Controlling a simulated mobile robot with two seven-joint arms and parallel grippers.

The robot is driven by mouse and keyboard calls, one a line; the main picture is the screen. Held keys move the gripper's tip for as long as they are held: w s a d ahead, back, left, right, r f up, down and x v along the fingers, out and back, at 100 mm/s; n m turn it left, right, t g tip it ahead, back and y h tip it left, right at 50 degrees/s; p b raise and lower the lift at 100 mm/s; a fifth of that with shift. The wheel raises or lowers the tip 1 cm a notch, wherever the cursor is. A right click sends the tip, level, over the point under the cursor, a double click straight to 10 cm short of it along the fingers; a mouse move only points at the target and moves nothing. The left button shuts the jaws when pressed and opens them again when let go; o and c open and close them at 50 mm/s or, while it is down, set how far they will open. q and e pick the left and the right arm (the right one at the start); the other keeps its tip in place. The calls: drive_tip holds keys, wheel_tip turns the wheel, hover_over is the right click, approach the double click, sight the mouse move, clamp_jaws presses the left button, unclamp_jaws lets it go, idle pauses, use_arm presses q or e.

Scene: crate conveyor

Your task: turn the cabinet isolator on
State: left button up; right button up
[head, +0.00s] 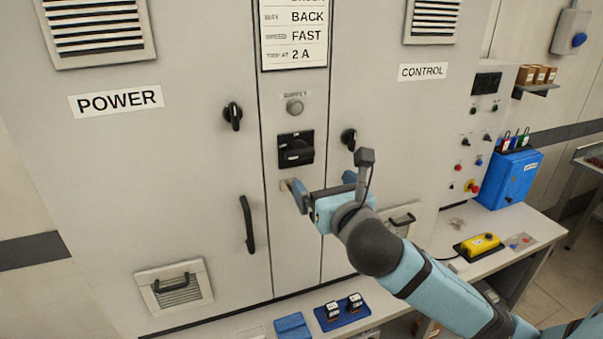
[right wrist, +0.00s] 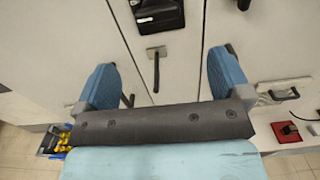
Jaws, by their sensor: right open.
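The cabinet isolator appears to be the black square rotary switch (head: 296,150) on the cabinet's narrow middle panel; its handle lies roughly horizontal. Its lower part shows at the top of the right wrist view (right wrist: 157,12). My right gripper (head: 325,188) is just below and to the right of it, open and empty, in front of the panel. In the right wrist view its two blue fingers (right wrist: 160,82) are spread wide. Between them, farther off, a small metal plate with a black lever (right wrist: 155,68) shows below the switch. My left gripper is out of view.
Black door knobs (head: 233,115) (head: 349,138) flank the middle panel. A long black handle (head: 247,224) is on the left door. A round grey button (head: 294,106) sits above the switch. At the right are a blue box (head: 508,180) and a yellow pendant (head: 480,244) on a bench.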

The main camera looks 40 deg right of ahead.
sight(302, 158)
drive_tip(key=b+x, duration=0.3)
drive_tip(key=x, duration=0.7)
drive_tip(key=shift+w+b, duration=0.3)
drive_tip(key=shift+b, duration=0.1)
drive_tip(key=shift+w+d, duration=0.1)
drive_tip(key=shift+w, duration=0.45)
drive_tip(key=c, duration=0.9)
drive_tip(key=shift+c, duration=0.2)
